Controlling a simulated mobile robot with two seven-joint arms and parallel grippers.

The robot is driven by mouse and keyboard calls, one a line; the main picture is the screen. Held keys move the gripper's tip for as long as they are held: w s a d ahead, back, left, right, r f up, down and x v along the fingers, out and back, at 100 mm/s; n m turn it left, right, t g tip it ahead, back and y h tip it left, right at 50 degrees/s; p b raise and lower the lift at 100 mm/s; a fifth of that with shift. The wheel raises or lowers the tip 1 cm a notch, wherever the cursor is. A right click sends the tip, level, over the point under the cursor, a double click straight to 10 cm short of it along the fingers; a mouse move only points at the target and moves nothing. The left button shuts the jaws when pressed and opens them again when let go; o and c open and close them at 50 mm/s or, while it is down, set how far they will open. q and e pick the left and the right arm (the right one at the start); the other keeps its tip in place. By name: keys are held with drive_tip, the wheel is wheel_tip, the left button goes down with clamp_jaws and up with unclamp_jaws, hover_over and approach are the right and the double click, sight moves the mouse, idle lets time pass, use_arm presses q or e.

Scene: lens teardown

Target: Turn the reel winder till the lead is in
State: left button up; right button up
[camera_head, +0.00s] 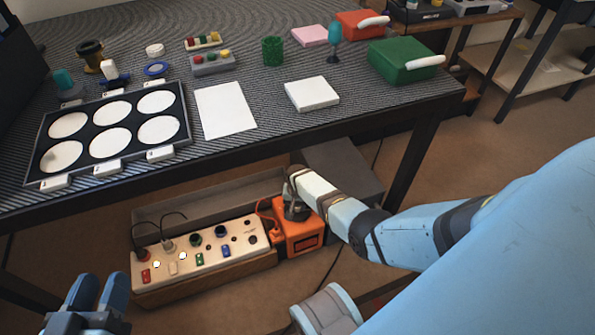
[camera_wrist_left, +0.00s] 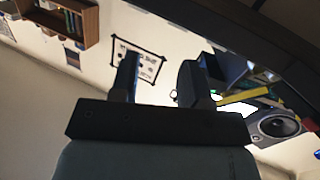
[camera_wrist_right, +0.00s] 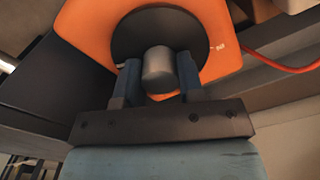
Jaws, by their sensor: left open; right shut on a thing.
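My right gripper (camera_wrist_right: 158,82) is shut on the grey knob, one finger on each side. An orange lead (camera_wrist_right: 270,50) runs from the winder's side; it also shows looping at the box's left in the head view (camera_head: 262,212). My left gripper (camera_head: 98,292) is open and empty at the lower left, away from the winder.
A cream control panel (camera_head: 212,256) with coloured switches and black plugs stands left of the winder. A dark box (camera_head: 345,168) is behind it.

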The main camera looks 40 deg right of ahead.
drive_tip(key=shift+r+m, duration=0.1)
drive_tip(key=shift+m, duration=0.8)
drive_tip(key=m+p, duration=0.1)
drive_tip(key=m, duration=0.2)
drive_tip(key=shift+m, duration=0.4)
drive_tip(key=m, duration=0.5)
use_arm(q)
drive_tip(key=shift+s+d+r+n, duration=0.2)
drive_tip(key=shift+s+r+n, duration=0.1)
drive_tip(key=shift+r+n, duration=0.2)
use_arm(e)
drive_tip(key=m, duration=0.5)
drive_tip(key=shift+m, duration=0.4)
drive_tip(key=o, duration=0.9)
